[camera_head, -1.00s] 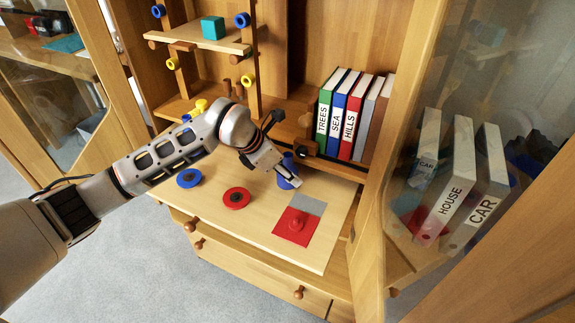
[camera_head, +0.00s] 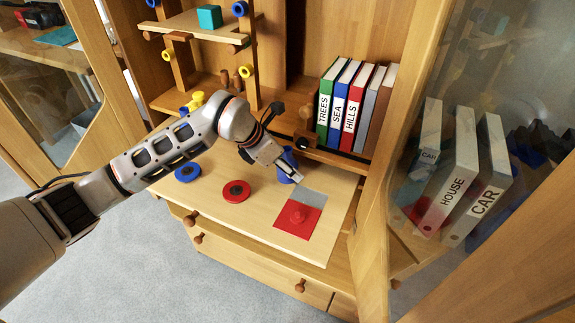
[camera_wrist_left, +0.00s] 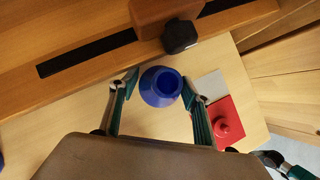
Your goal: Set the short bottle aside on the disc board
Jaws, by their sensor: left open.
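A short blue bottle (camera_head: 287,163) stands on the light wooden desk board (camera_head: 235,217), towards its back right. In the left wrist view, I look down on the bottle's round mouth and wide blue shoulder (camera_wrist_left: 152,97). My left gripper (camera_head: 288,172) is at the bottle. In the left wrist view its fingers (camera_wrist_left: 160,92) are open, one on each side of the bottle, with small visible gaps. The gripper partly hides the bottle in the head view. A blue disc (camera_head: 188,173) and a red disc (camera_head: 236,191) lie on the board to the left.
A red square (camera_head: 297,226) with a red knobbed piece and a grey square (camera_head: 312,198) lie right of the bottle. Books (camera_head: 351,108) stand behind. A wooden block with a black knob (camera_wrist_left: 180,36) is close behind the bottle. A glass door stands at right.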

